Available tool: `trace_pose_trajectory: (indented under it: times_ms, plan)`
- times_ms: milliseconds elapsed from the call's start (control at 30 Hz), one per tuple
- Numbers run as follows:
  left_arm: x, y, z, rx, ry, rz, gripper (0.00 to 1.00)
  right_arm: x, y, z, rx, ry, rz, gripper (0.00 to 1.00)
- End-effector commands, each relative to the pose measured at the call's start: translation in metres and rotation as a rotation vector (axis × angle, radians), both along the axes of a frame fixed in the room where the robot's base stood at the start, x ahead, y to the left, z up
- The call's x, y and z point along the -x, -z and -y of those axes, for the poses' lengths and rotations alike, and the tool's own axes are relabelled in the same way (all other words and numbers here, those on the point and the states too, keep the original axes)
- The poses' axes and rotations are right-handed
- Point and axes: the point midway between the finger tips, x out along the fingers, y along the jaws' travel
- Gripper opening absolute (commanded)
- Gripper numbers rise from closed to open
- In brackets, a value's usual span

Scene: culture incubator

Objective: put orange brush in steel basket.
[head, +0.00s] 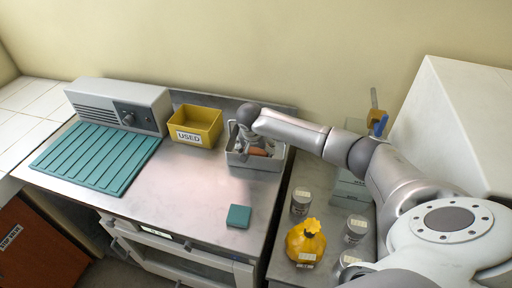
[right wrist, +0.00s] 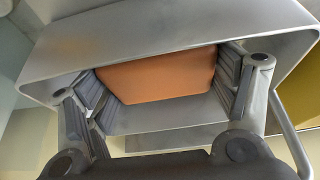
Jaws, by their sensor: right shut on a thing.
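The steel basket (head: 272,163) stands at the right end of the metal bench in the head view. Its grey walls (right wrist: 150,28) surround the fingers in the right wrist view. The orange brush (head: 257,151) shows inside the basket's outline, partly covered by my right gripper (head: 250,144). In the right wrist view the orange block of the brush (right wrist: 157,75) sits between the two fingers of my right gripper (right wrist: 165,82), which is shut on it. Whether the brush touches the basket floor cannot be told. My left gripper is not in view.
A yellow bin marked USED (head: 194,131) stands left of the basket. A grey device (head: 118,103), a teal ribbed mat (head: 95,156) and a small teal block (head: 238,216) are on the bench. The bench middle is clear.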

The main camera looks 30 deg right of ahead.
Motion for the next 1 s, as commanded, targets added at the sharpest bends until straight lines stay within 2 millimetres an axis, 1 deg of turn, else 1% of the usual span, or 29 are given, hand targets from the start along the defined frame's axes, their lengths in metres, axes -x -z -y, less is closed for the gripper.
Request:
trace_pose_trajectory:
  times_ms: [200,233,367,767,900,967,1000]
  plan:
    - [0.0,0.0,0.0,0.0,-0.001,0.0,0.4,0.0,0.004,0.0,-0.001,-0.001,0.0,0.61]
    - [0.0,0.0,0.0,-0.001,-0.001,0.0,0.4,0.0,0.004,0.0,0.0,-0.001,-0.001,0.83]
    - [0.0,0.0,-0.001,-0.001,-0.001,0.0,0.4,0.0,0.004,0.0,0.0,-0.001,-0.001,0.99]
    - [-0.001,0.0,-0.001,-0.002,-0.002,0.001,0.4,0.0,0.002,0.0,0.0,0.0,0.0,1.0]
    - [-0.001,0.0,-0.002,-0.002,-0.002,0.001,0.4,-0.001,-0.011,0.0,0.001,-0.001,0.003,1.0]
    - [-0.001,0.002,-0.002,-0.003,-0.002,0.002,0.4,0.002,-0.017,-0.003,-0.002,-0.002,0.002,1.0]
    - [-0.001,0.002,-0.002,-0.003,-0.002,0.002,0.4,0.004,-0.022,-0.005,-0.001,-0.003,0.001,1.0]
